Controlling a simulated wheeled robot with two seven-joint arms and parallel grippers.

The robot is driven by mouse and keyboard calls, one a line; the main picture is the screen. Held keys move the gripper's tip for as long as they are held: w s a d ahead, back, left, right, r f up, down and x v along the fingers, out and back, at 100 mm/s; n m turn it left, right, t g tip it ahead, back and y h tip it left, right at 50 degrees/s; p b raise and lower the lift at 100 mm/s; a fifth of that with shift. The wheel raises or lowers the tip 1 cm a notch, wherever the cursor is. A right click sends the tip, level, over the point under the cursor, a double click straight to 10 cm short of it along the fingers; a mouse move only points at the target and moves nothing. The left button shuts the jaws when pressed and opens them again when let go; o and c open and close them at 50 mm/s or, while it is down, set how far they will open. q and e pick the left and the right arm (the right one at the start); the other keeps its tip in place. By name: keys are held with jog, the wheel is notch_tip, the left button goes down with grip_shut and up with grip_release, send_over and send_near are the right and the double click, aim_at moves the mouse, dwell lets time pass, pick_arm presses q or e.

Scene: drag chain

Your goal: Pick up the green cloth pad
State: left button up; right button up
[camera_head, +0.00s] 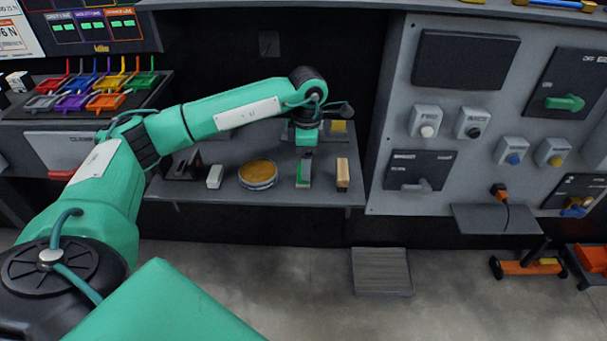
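The green cloth pad (302,182) stands on the grey shelf between a round tin and a wooden block. It is a small upright piece with green near its lower part and a grey upper part. My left gripper (306,154) points down right over the pad, at its top end. The fingertips are small and dark here, so I cannot tell whether they touch the pad or how far apart they are. My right gripper is not in view.
On the shelf (270,199) are a round tin with a yellow-brown top (258,173), a white block (215,176), a dark holder (183,168) and a wooden block (343,174). A yellow piece (338,127) is behind. A control panel (460,110) stands to the right.

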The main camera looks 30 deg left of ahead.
pick_arm(q)
jog(key=f, duration=0.4)
jog(key=shift+s+a+f+p, duration=0.15)
jog(key=shift+a+p, duration=0.15)
jog(key=shift+a, duration=0.1)
jog(key=shift+f, duration=0.45)
jog(key=c, duration=1.1)
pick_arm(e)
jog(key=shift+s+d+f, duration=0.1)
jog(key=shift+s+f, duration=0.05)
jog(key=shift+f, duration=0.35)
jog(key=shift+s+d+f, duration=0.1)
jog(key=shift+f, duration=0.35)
